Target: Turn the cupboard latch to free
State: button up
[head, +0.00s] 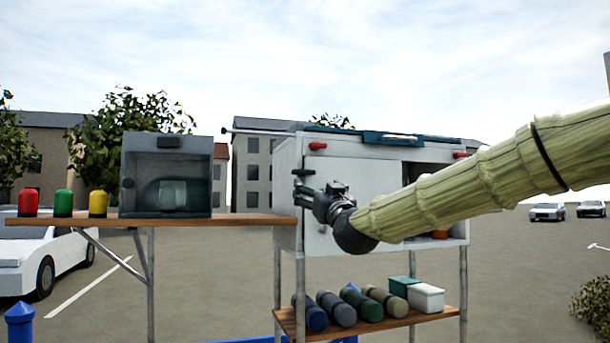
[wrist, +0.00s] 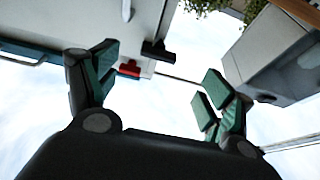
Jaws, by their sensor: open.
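The white cupboard (head: 345,170) stands on a metal-legged frame in the middle of the head view. A red piece (head: 318,146) sits at its upper left front corner; it also shows in the wrist view (wrist: 130,70). A dark block (wrist: 158,50) sits on the cupboard edge near it in the wrist view. I cannot tell for certain which is the latch. My gripper (head: 302,180) is at the cupboard's left front edge, below the red piece. In the wrist view my gripper (wrist: 158,82) has its green-padded fingers spread, with nothing held. My arm hides much of the cupboard front.
A grey box with a window (head: 140,180) stands on the wooden shelf (head: 250,219) at left, beside red, green and yellow items (head: 63,203). A lower shelf (head: 390,322) holds several rolls and two boxes. A thin rod (head: 255,132) sticks out left of the cupboard top.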

aim_at(305, 172)
jog(key=p+x, duration=0.2)
jog(key=x, duration=0.3)
jog(key=r+p+x, duration=0.1)
jog(key=p+x, duration=0.2)
jog(key=x, duration=0.3)
jog(key=shift+s+d+r+p, duration=0.1)
jog(key=shift+s+r+p, duration=0.1)
jog(key=shift+p, duration=0.15)
jog(key=shift+f, duration=0.1)
jog(key=c, duration=1)
